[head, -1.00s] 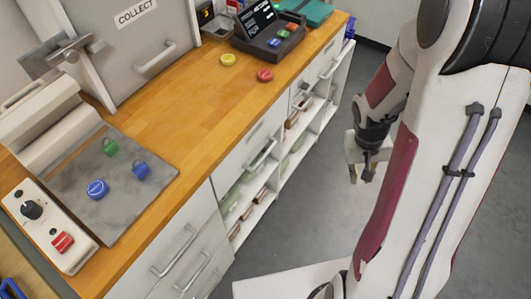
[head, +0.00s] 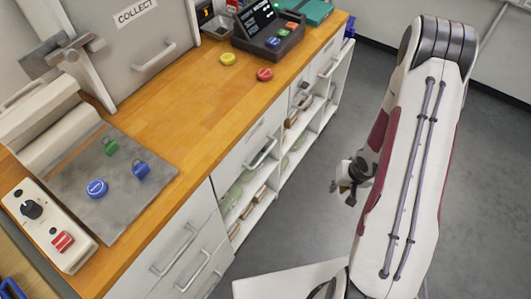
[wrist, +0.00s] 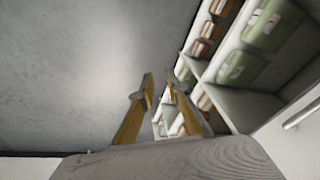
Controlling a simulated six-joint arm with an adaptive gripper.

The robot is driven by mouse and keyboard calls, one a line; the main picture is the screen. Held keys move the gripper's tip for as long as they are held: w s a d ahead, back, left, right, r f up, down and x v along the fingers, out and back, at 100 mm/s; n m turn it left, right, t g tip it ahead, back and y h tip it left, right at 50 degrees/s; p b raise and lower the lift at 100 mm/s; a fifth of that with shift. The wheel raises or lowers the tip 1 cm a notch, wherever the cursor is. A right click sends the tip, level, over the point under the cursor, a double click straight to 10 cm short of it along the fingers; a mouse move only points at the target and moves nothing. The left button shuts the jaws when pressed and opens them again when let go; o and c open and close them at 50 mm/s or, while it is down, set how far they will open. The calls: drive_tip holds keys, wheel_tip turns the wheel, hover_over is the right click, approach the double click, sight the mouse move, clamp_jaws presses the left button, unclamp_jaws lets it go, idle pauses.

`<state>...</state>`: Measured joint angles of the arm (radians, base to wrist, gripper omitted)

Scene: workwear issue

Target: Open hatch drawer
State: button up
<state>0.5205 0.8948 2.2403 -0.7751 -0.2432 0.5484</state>
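A grey panel marked COLLECT (head: 112,48) with a bar handle (head: 154,56) stands at the back left of the wooden counter, and it looks shut. Below the counter, white drawers (head: 168,240) with bar handles look shut; I cannot tell which front is the hatch drawer. A further bar handle (head: 260,154) sits above the open shelves. My gripper (head: 347,186) hangs over the floor to the right of the cabinets, clear of every handle. In the wrist view its two fingers (wrist: 160,82) are apart with nothing between them.
Open shelves (wrist: 245,103) hold green and brown packs. On the counter (head: 190,110) lie a grey mat (head: 70,190) with blue and green tags, a switch box (head: 48,232), yellow and red discs, and a dark console (head: 268,45). The grey floor (head: 270,235) beside the cabinets is clear.

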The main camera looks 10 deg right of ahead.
drive_tip(key=w+a+f+m+t+y, duration=0.1)
drive_tip(key=w+a+f+t+y, duration=0.15)
drive_tip(key=a+f, duration=0.25)
drive_tip(key=m+t+y, duration=0.5)
drive_tip(key=t+y, duration=0.1)
drive_tip(key=y, duration=0.2)
approach(265, 152)
drive_tip(key=x, duration=0.2)
drive_tip(key=shift+f, duration=0.25)
drive_tip(key=shift+w+a, duration=0.1)
drive_tip(key=shift+x, duration=3.8)
drive_tip(key=shift+f, duration=0.15)
clamp_jaws()
